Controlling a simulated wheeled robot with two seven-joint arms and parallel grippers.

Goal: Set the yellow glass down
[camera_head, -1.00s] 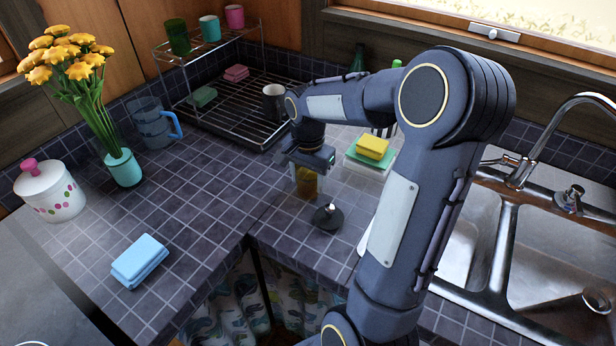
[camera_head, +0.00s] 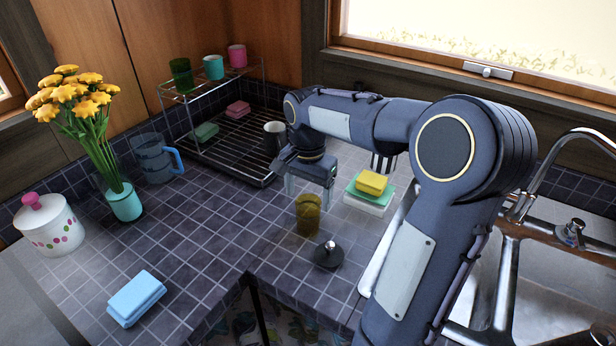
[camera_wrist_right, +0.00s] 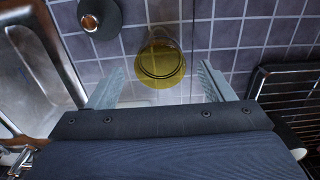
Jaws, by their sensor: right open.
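The yellow glass (camera_head: 308,215) stands upright on the tiled counter, behind a small dark stopper-like object (camera_head: 328,255). In the right wrist view the yellow glass (camera_wrist_right: 160,62) shows beyond and between the fingertips, apart from both fingers. My right gripper (camera_head: 309,198) is open and empty, above and just behind the glass in the head view. Its two fingers also show spread wide in the wrist view (camera_wrist_right: 158,82). My left gripper is in neither view.
A wire dish rack (camera_head: 228,145) with a mug (camera_head: 273,135) stands at the back. Stacked sponges (camera_head: 371,183) lie right of the glass, beside the sink (camera_head: 540,285). A vase (camera_head: 124,203), jar (camera_head: 50,226) and blue sponge (camera_head: 136,298) stand left. Counter left of the glass is clear.

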